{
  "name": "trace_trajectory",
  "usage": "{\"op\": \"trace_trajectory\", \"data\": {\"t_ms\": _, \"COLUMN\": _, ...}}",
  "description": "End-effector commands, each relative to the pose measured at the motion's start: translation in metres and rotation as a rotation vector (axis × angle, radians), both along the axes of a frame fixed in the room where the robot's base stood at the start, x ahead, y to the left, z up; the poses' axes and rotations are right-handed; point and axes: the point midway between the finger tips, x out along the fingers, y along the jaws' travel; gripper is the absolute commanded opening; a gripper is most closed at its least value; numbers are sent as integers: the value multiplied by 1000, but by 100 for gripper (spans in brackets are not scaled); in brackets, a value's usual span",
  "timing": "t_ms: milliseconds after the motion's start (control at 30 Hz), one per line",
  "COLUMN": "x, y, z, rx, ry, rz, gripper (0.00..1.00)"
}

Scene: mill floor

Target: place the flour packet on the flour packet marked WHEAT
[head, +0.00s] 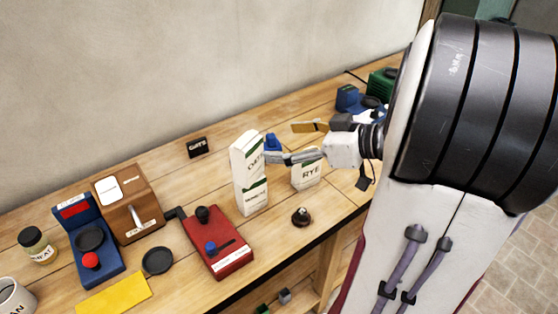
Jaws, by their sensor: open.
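A tall white packet with a green band (249,182), its label seeming to read OATS, stands upright on the bench. A shorter white packet marked RYE (308,176) stands to its right. My gripper (272,157) reaches in from the right above the RYE packet, with its fingertips beside the upper right side of the tall packet. The gripper is open; I cannot tell whether a finger touches the packet. I see no packet marked WHEAT; a jar (38,246) at the far left has a label partly reading HEAT.
A red device with a black knob (220,245), a brown box (128,205), a blue scale (90,250), a black disc (157,261) and a yellow sheet (115,297) fill the left. A small black-knobbed object (301,216) sits near the front edge. A small black sign (197,147) stands behind.

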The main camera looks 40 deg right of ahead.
Motion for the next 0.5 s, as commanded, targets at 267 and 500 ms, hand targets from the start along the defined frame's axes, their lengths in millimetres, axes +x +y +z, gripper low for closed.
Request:
{"op": "trace_trajectory", "data": {"t_ms": 267, "x": 22, "y": -5, "z": 13, "rx": -93, "ry": -33, "rz": -69, "gripper": 72}}
{"op": "trace_trajectory", "data": {"t_ms": 500, "x": 52, "y": -16, "z": 41, "rx": -245, "ry": -82, "rz": -220, "gripper": 72}}
